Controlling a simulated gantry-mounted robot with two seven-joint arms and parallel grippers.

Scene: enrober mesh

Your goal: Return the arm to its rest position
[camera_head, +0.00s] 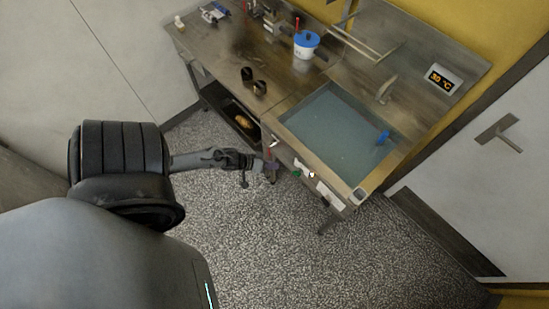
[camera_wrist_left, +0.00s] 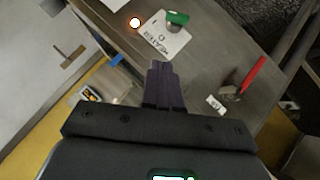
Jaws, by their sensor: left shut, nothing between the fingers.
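My left gripper (camera_head: 270,175) is at the end of my left arm, close to the front side of the workbench (camera_head: 283,92) in the head view. Its fingers are together and empty, and they show dark in the left wrist view (camera_wrist_left: 162,68). The arm reaches out to the right over the speckled floor. My right gripper shows in neither view.
The bench holds a water-filled basin (camera_head: 330,125) with a blue item (camera_head: 382,137), a blue-lidded white pot (camera_head: 306,44) and two dark cups. In the wrist view a labelled plate (camera_wrist_left: 163,38), a green knob (camera_wrist_left: 177,18) and a red handle (camera_wrist_left: 252,74) are close. Open floor (camera_head: 270,245) lies in front.

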